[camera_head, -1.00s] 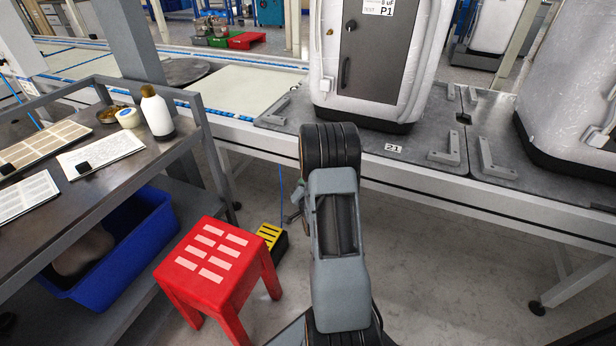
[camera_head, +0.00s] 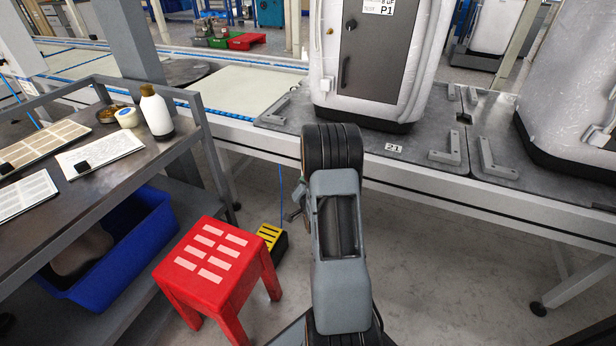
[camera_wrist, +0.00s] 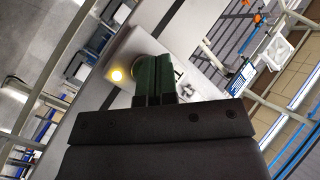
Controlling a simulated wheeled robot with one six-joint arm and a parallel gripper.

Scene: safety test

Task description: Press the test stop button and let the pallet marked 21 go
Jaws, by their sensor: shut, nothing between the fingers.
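The pallet marked 21 (camera_head: 425,138) is a dark plate on the conveyor line in the head view, with its "21" label on the front edge. A tall white wrapped unit (camera_head: 322,60) with a grey door and a P1 label stands on it. My gripper (camera_wrist: 153,65) shows in the wrist view with its fingers together and empty. It is in front of a light grey panel (camera_wrist: 120,47) with a glowing yellow lamp or button (camera_wrist: 117,75). A round dark part (camera_wrist: 138,70) on the panel is partly hidden by the fingers. I cannot tell whether they touch it.
A red stool (camera_head: 215,265) and a black-and-yellow block (camera_head: 270,238) stand on the floor left of my arm. A metal cart (camera_head: 185,145) with sheets and a bottle (camera_head: 156,112) is further left, with a blue bin (camera_head: 120,270) below. Another pallet (camera_head: 500,160) with a wrapped unit adjoins at right.

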